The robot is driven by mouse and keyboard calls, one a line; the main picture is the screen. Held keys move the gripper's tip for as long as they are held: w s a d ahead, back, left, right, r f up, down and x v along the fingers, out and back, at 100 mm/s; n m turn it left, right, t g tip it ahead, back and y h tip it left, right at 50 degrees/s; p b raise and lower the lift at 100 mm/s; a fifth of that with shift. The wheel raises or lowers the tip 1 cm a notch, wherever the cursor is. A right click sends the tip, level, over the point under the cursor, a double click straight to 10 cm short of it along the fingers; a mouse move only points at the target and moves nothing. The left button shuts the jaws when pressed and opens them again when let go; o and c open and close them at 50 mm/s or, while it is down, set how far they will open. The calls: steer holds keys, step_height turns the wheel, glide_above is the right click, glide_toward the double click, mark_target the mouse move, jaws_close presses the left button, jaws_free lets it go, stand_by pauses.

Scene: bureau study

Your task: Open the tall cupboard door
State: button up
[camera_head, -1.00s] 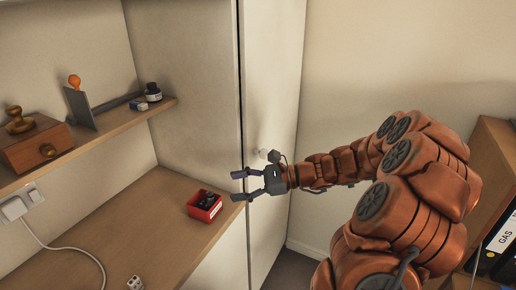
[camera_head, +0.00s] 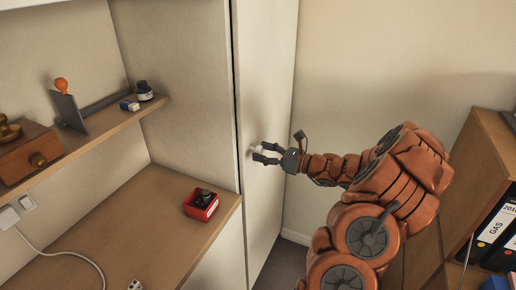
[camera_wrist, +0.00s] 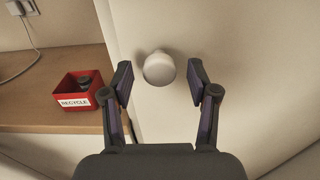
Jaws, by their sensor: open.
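The tall cupboard door (camera_head: 268,80) is a pale upright panel right of the open shelves, and it looks shut. Its round white knob (camera_wrist: 159,68) shows in the wrist view, just beyond and between my fingertips. In the head view the knob is mostly hidden by my gripper (camera_head: 260,153). My gripper (camera_wrist: 161,82) is open, with one dark finger on each side of the knob's line, and it points at the door. I cannot tell whether the fingers touch the knob.
A red box (camera_head: 201,205) marked RECYCLE sits on the wooden desk (camera_head: 150,225) left of the door. A shelf (camera_head: 100,135) holds a wooden box (camera_head: 30,155) and small items. A wooden unit with binders (camera_head: 492,232) stands at the right.

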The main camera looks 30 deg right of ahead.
steer(key=shift+x, duration=1.05)
steer(key=shift+c, duration=0.4)
jaws_close()
